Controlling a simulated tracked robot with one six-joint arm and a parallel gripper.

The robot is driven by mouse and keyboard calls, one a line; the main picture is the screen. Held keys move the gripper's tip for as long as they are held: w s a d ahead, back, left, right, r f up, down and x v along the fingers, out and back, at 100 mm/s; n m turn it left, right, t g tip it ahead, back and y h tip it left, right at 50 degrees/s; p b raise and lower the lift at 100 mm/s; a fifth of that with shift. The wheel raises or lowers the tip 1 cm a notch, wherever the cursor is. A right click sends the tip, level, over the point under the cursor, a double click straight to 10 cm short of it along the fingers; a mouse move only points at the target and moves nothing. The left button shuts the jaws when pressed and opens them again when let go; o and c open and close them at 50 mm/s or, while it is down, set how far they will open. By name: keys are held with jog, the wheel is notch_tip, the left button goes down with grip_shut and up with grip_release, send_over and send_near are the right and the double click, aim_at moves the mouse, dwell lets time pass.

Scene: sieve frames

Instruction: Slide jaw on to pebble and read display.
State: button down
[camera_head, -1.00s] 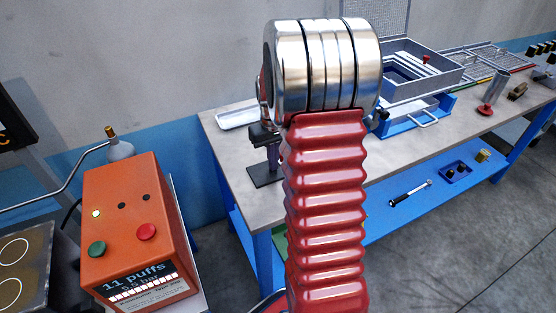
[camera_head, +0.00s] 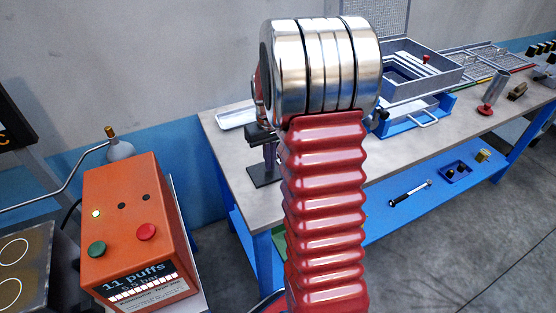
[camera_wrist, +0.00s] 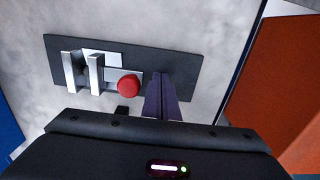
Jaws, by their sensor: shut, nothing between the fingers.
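A dark base plate (camera_wrist: 185,62) lies on the grey bench top in the wrist view. On its left part stand two upright metal jaws (camera_wrist: 95,74) with a narrow gap between them, and a pale flat piece (camera_wrist: 102,57) lies behind. A red round knob (camera_wrist: 129,86) is just right of the jaws. I cannot make out a pebble in the gap. My gripper (camera_wrist: 161,82) is shut and empty, its dark fingers over the plate right of the knob; I cannot tell if they touch it. In the head view the plate (camera_head: 265,176) shows partly behind my arm.
An orange box (camera_head: 120,205) with buttons and an "11 puffs" readout stands left. A white tray (camera_head: 237,118) lies behind the plate. A sieve box (camera_head: 420,72) stands right on the bench (camera_head: 420,140). The plate's right end is bare.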

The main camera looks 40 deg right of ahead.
notch_tip(320, 180, up, 6)
jog(key=shift+r, duration=0.2)
dwell(0.8)
dwell(0.4)
jog(key=shift+w, duration=0.1)
jog(key=shift+s+a+f+m, duration=0.4)
jog(key=shift+s+f+m, duration=0.1)
jog(key=shift+s+f, duration=0.3)
jog(key=shift+s+a+r, duration=0.15)
jog(key=shift+s+a, duration=0.3)
jog(key=shift+a, duration=0.05)
jog(key=shift+s+a+r, duration=0.15)
jog(key=shift+s+a, duration=0.3)
jog(key=shift+a, duration=0.05)
jog(key=s+a+r+n+t, duration=0.1)
jog(key=s+a+r+t, duration=0.1)
jog(key=s+a+r, duration=0.2)
jog(key=s+a+r+n+t, duration=0.1)
jog(key=s+a+r, duration=0.3)
jog(key=a, duration=0.7)
jog(key=s+a+r+n+t, duration=0.1)
jog(key=s+a+r+t, duration=0.1)
jog(key=s+a, duration=0.4)
jog(key=shift+a+r+n+t, duration=0.3)
jog(key=shift+a+r+n, duration=0.1)
jog(key=shift+a+r, duration=0.55)
jog(key=shift+s, duration=0.1)
